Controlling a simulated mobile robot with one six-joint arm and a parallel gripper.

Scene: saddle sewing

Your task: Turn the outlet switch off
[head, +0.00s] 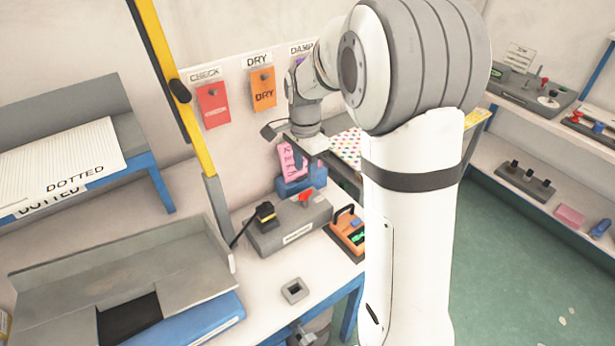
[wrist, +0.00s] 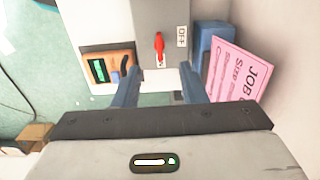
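The outlet box (head: 287,228) is a grey block on the workbench in the head view, with a red switch lever (head: 306,196) on top. In the wrist view the red lever (wrist: 159,44) stands on the pale box top (wrist: 145,15), beside a label reading OFF (wrist: 182,37). My gripper (wrist: 160,72) is open and empty. Its two blue fingers lie on either side of the lever's line, with the lever just beyond the tips. I see no contact with the lever.
A pink job card (wrist: 238,62) in a blue holder (head: 302,186) stands close beside the box. An orange device (head: 347,232) is on its other side. A small grey square block (head: 294,290) lies on the bench in front.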

